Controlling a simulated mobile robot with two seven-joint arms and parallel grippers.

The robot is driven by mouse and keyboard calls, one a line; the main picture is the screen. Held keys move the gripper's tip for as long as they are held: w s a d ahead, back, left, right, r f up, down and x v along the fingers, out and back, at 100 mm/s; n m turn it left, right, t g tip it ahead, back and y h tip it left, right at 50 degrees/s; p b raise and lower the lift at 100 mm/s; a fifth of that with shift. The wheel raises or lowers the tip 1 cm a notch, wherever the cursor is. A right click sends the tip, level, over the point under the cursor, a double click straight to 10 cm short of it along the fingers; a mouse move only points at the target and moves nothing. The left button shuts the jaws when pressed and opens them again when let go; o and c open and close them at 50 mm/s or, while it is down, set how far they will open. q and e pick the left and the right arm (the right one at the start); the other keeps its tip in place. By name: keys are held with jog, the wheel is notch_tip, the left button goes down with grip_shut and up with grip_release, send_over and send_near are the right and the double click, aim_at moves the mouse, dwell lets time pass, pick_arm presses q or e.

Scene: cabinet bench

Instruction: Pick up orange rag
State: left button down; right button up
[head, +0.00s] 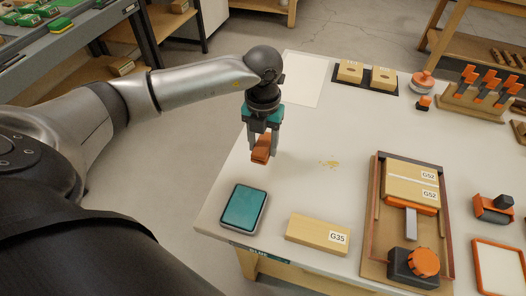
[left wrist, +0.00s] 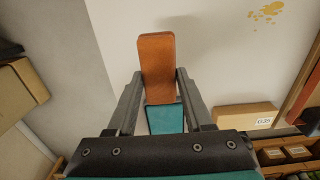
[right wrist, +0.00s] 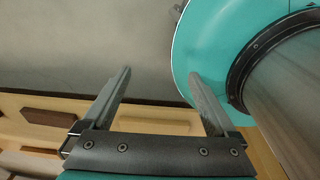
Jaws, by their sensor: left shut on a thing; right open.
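The orange rag (head: 261,151) looks like a folded orange-brown block. My left gripper (head: 263,146) is shut on it and holds it over the left part of the white table, behind the teal pad. In the left wrist view the rag (left wrist: 157,65) stands out between the two fingers (left wrist: 162,92), with the teal pad (left wrist: 165,118) partly visible below. Whether the rag touches the table is hard to tell. My right gripper (right wrist: 160,98) is open and empty, seen only in the right wrist view.
The teal pad lies in a grey tray (head: 231,228) at the table's left edge. A wooden block marked G35 (head: 305,229) is beside it. A yellow stain (head: 329,163) marks the clear middle of the table.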

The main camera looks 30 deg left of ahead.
aim_at(263, 146)
pick_arm(q)
notch_tip(263, 146, up, 15)
jog(key=p, duration=0.2)
pick_arm(e)
jog(key=r, duration=0.1)
jog(key=s+r, duration=0.1)
jog(key=shift+s+a+r, duration=0.15)
jog(key=shift+a+r, duration=0.15)
jog(key=shift+a, duration=0.1)
pick_arm(q)
jog(key=shift+f, duration=0.1)
